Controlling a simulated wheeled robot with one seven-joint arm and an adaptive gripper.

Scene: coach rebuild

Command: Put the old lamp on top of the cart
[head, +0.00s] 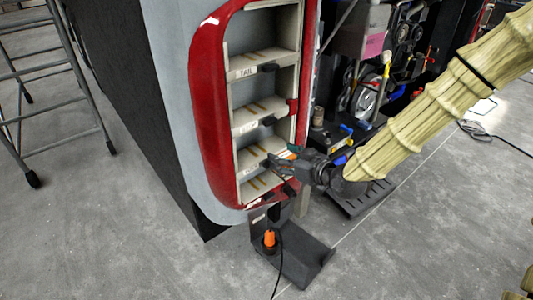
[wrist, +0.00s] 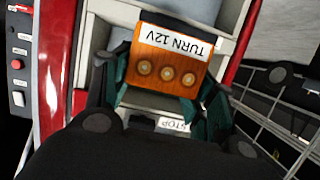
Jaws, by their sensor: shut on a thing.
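An orange lamp block (wrist: 170,62) marked TURN 12V, with three round brass contacts, sits between the two fingers of my gripper (wrist: 160,88) in the wrist view. The fingers are shut on its sides. In the head view my gripper (head: 284,167) is at the lower compartments of the red-rimmed lamp housing (head: 208,95), and only a small bit of orange shows beside it. I cannot tell whether the lamp is clear of its compartment. No thing in view can be surely told as the cart.
The housing has stacked grey compartments with TAIL and STOP labels. A black stand (head: 312,268) with an orange plug (head: 269,238) and cable is below. A ridged black platform (head: 350,203) and cluttered equipment are at right. A metal ladder frame (head: 60,90) stands left. Grey floor is open in front.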

